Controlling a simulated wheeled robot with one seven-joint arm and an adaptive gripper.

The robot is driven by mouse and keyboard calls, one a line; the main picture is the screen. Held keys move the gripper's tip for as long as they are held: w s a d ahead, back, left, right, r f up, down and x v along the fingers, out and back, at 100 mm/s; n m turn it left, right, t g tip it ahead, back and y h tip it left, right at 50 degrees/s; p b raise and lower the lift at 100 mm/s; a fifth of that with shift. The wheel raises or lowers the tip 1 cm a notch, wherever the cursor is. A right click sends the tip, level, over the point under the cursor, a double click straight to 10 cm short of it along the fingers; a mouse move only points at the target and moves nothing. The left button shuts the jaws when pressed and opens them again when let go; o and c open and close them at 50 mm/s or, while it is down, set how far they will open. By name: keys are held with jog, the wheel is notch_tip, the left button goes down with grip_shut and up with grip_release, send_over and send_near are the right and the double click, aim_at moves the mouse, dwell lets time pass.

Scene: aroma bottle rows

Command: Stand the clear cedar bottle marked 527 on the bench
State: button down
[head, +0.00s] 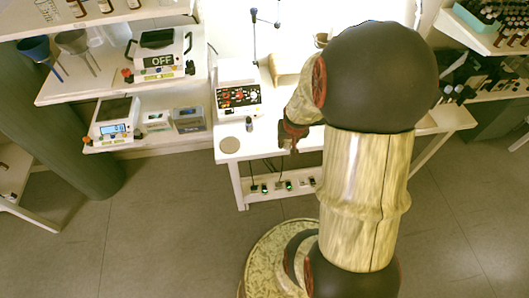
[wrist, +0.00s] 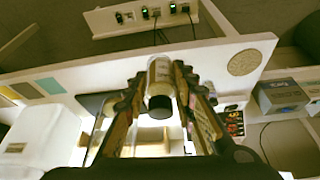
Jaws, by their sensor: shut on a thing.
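My gripper (wrist: 160,88) is shut on a small clear bottle (wrist: 161,73) with a pale label and a black cap. The cap faces my wrist camera; I cannot read the marking. In the head view my gripper (head: 289,139) is at the front edge of the white bench (head: 257,151), and the bottle is too small there to make out clearly. The bench edge also runs across the wrist view (wrist: 222,62). I cannot tell whether the bottle touches the bench.
A round disc (head: 230,145) and a small dark-topped vial (head: 249,124) are on the bench, left of my gripper. A device with a coloured panel (head: 239,98) stands behind them. A power strip (wrist: 150,14) runs below the bench edge. Shelves with scales (head: 116,122) are left.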

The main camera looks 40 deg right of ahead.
jog(key=shift+s+a+f, duration=0.25)
jog(key=shift+s+a, duration=0.1)
jog(key=shift+a, duration=0.1)
jog(key=shift+w+f, duration=0.1)
jog(key=shift+w, duration=0.25)
jog(key=w+d+f+b, duration=0.1)
jog(key=w+f, duration=0.2)
jog(key=w, duration=0.1)
jog(key=w+d+f+b, duration=0.1)
jog(key=w+f+b, duration=0.1)
jog(key=w+f, duration=0.1)
jog(key=w+d+f+b, duration=0.2)
jog(key=w, duration=0.3)
jog(key=shift+w+f, duration=0.2)
jog(key=shift+f, duration=0.2)
jog(key=shift+a+b+x, duration=0.15)
jog(key=shift+b+x, duration=0.45)
jog(key=shift+x, duration=0.4)
jog(key=shift+a+b+x, duration=0.15)
jog(key=shift+b+x, duration=0.4)
jog(key=shift+x, duration=0.4)
jog(key=shift+s+f, duration=0.15)
jog(key=shift+s, duration=0.05)
jog(key=shift+f, duration=0.2)
jog(key=c, duration=1.5)
grip_release()
jog(key=shift+o, duration=0.2)
